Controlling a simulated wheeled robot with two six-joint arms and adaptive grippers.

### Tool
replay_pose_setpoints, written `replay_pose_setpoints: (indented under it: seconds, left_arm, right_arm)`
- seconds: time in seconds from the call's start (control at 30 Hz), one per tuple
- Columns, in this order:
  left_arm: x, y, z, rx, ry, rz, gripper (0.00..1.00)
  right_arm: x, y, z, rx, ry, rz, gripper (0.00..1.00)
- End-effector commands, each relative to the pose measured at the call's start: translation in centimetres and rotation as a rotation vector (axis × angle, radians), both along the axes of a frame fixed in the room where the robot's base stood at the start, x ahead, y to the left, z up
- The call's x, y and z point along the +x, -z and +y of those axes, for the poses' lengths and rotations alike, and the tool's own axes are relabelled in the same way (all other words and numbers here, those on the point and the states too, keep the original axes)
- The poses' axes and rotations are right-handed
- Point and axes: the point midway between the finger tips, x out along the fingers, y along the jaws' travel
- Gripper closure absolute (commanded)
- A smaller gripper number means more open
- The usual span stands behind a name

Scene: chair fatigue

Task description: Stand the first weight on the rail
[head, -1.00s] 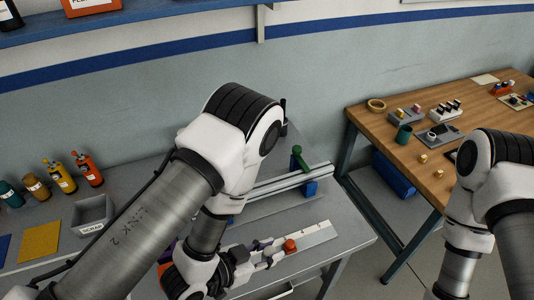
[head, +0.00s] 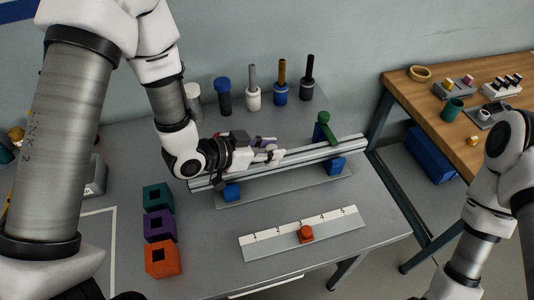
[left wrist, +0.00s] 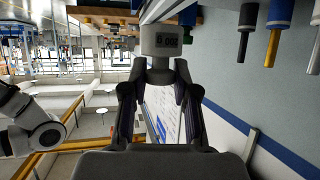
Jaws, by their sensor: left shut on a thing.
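My left gripper (head: 272,153) is shut on a small pale grey block, the weight (left wrist: 160,41), which carries a dark printed label in the left wrist view. In that view the block sits between the fingertips (left wrist: 161,66). The metal rail (head: 308,157) rests on blue supports (head: 336,164) on the grey bench. In the head view the gripper is at the rail's left half, with the weight partly hidden by the fingers. I cannot tell whether the weight touches the rail. My right gripper is out of view; only its arm shows at the right.
Several handled tools (head: 281,85) stand behind the rail. In front lie a numbered white strip (head: 270,238) with an orange knob (head: 306,233), and green, purple and orange square holders (head: 162,259). A wooden table (head: 470,85) stands right.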

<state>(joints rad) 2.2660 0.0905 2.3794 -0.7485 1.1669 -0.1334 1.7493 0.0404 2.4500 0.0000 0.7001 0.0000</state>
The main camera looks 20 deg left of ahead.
Motion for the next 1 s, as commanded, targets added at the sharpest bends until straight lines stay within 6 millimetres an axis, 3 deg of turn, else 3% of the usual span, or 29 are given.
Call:
replay_pose_setpoints:
  seconds: [0.03, 0.2, 0.4, 0.77, 0.8, 0.83, 0.87, 1.0]
  left_arm:
    - [1.0, -0.6, 0.7, -0.002, -0.005, -0.003, 1.0]
    - [2.7, 0.2, 1.8, 0.0, 0.0, 0.001, 1.0]
    - [2.7, 3.3, 1.8, 0.001, 0.0, 0.003, 1.0]
    - [2.7, 4.1, 1.7, 0.001, 0.0, -0.001, 1.0]
    - [2.7, 4.0, 1.7, 0.001, -0.001, 0.0, 0.61]
    - [2.7, 3.9, 1.7, 0.001, 0.0, 0.001, 0.5]
    - [2.7, 3.9, 1.7, 0.001, 0.0, 0.001, 0.46]
    - [2.7, 3.9, 1.7, 0.001, 0.0, 0.001, 0.46]
  right_arm:
    - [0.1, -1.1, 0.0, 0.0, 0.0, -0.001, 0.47]
    - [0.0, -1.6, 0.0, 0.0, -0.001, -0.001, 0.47]
    - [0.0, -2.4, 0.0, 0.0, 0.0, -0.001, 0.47]
    - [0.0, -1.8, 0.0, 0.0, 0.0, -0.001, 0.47]
    - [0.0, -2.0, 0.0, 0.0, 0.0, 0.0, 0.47]
    - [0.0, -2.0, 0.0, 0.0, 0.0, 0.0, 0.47]
    - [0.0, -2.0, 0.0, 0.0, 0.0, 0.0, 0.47]
    - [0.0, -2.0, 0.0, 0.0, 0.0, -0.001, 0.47]
